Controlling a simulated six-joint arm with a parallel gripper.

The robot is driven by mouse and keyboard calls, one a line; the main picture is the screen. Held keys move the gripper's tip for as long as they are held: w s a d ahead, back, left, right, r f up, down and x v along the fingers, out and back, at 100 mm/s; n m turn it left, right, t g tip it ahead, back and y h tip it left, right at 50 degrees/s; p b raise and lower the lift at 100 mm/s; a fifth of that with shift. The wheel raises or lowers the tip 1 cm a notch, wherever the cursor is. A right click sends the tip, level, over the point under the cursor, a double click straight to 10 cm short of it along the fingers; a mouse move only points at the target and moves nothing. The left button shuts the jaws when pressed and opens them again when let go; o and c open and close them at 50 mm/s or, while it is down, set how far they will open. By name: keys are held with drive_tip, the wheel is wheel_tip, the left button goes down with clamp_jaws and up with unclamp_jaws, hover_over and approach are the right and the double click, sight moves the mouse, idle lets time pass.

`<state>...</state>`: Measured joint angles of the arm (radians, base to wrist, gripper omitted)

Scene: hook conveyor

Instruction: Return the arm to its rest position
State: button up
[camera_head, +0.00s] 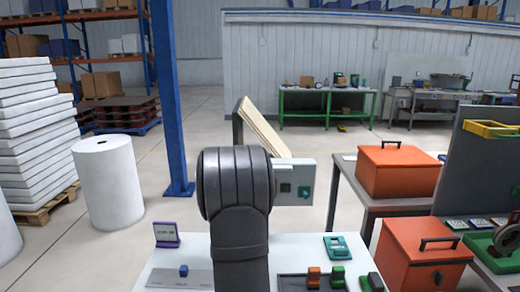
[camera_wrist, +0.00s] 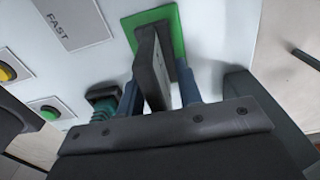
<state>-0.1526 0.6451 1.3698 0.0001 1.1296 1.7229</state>
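My dark grey arm (camera_head: 236,190) stands bent in the middle of the head view and hides my gripper there. In the wrist view my gripper (camera_wrist: 158,95) has two blue-grey fingers standing apart. A dark upright lever-like piece (camera_wrist: 150,65) is between them, in front of a green plate (camera_wrist: 160,22) on a pale panel. A gap shows between this piece and the right finger. I cannot tell whether the left finger touches it.
The panel has a FAST label (camera_wrist: 75,20), a yellow button (camera_wrist: 7,71) and a green button (camera_wrist: 49,113). A grey box (camera_head: 295,172) shows beside my arm. The white table (camera_head: 300,245) bears small blocks. Orange boxes (camera_head: 398,172) stand at right.

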drive_tip(key=shift+r, duration=1.65)
